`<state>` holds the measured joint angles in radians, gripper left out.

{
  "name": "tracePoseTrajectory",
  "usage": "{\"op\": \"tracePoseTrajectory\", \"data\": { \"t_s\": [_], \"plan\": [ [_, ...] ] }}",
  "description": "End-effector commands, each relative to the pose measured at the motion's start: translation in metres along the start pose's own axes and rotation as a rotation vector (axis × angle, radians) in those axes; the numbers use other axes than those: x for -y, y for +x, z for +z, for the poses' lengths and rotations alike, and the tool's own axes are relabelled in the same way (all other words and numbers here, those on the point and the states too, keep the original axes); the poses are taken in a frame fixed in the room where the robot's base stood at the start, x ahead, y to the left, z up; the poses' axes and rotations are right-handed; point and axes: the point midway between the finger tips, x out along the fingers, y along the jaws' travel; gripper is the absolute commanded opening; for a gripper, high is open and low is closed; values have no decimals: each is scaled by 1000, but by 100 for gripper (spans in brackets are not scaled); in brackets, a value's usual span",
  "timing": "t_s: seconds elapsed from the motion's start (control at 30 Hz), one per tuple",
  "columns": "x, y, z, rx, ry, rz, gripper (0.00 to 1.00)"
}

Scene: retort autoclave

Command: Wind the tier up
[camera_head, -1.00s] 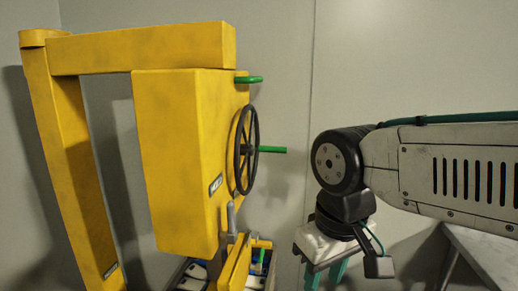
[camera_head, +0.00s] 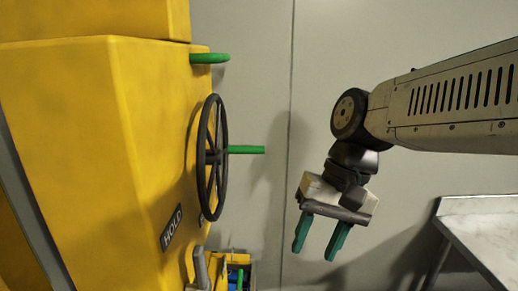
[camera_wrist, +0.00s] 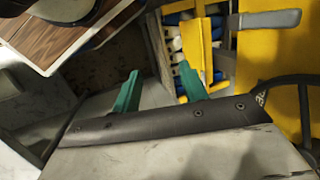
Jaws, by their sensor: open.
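A black spoked handwheel (camera_head: 203,158) is mounted on the right side of the yellow hoist housing (camera_head: 100,130). A green bar (camera_head: 246,150) sticks out to the right from its hub. In the wrist view my gripper's fingers (camera_wrist: 158,82) show over the floor, with the yellow frame beyond. Part of the wheel's rim seems to show at the right edge there.
A dark label reading HOLD (camera_head: 171,229) is on the housing, with a grey lever (camera_head: 200,266) below it. A yellow carrier (camera_head: 236,258) with blue and white contents stands low behind. A metal table (camera_head: 485,225) is at the right. The wall space between wheel and gripper is clear.

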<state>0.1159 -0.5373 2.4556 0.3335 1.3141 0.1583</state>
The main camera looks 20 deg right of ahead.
Motion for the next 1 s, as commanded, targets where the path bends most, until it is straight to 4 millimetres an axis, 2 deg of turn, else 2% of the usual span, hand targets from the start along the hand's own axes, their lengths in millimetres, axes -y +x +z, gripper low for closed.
{"op": "tracePoseTrajectory", "data": {
  "t_s": [0.1,0.17,0.27,0.4,0.53,0.6,0.7,0.87,1.0],
  "plan": [
    [35,-6,-38,163,288,-211,43],
    [50,-13,-61,243,426,-322,43],
    [68,-27,-109,377,649,-512,43],
    [71,-52,-187,561,926,-782,43],
    [56,-69,-247,693,1093,-982,43],
    [53,-72,-267,746,1136,-1040,43],
    [54,-69,-282,802,1164,-1074,43],
    [57,-67,-293,835,1179,-1096,43],
    [74,-61,-293,838,1178,-1095,43]
  ]
}}
